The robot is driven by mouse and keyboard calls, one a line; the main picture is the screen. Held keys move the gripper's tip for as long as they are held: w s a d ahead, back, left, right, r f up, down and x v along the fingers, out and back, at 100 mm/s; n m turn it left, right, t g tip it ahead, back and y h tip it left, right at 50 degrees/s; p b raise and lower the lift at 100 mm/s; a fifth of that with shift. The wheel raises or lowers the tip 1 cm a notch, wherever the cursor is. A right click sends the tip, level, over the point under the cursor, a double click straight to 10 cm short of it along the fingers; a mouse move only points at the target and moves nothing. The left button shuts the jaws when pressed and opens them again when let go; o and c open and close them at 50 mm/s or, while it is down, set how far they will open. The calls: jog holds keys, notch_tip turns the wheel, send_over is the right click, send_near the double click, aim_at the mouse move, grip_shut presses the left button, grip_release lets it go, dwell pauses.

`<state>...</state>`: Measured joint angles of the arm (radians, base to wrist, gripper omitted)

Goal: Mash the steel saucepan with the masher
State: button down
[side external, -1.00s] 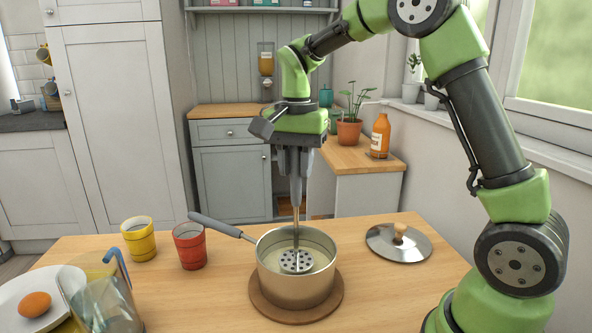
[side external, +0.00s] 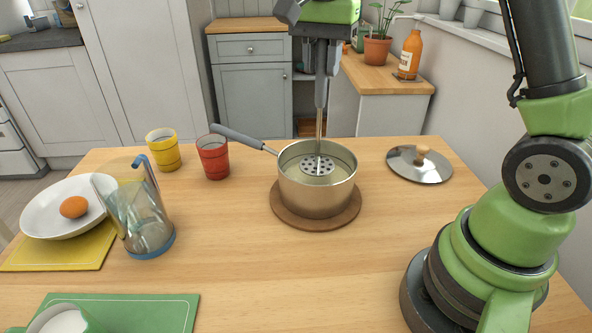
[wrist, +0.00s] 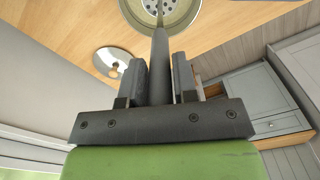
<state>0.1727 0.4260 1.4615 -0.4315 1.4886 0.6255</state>
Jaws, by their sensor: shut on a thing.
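The steel saucepan (side external: 313,195) stands upright on a round wooden trivet (side external: 316,219), its dark handle pointing to the back left. It holds pale contents. My gripper (side external: 321,95) is above the pan, shut on the upright handle of the masher (side external: 319,166). The masher's round perforated head is inside the pan, below the rim; how deep it sits in the contents I cannot tell. In the wrist view the masher handle (wrist: 160,65) stands between the fingers of my gripper (wrist: 159,82), and part of the saucepan (wrist: 195,8) shows at the top edge.
A steel lid (side external: 420,166) lies right of the pan. A red cup (side external: 213,158) and a yellow cup (side external: 163,152) stand to the left, with a clear jug (side external: 142,220) and a white plate (side external: 45,222) with an egg nearer. The wood in front of the pan is clear.

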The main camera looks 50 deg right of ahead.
jog(key=shift+r, duration=2.8)
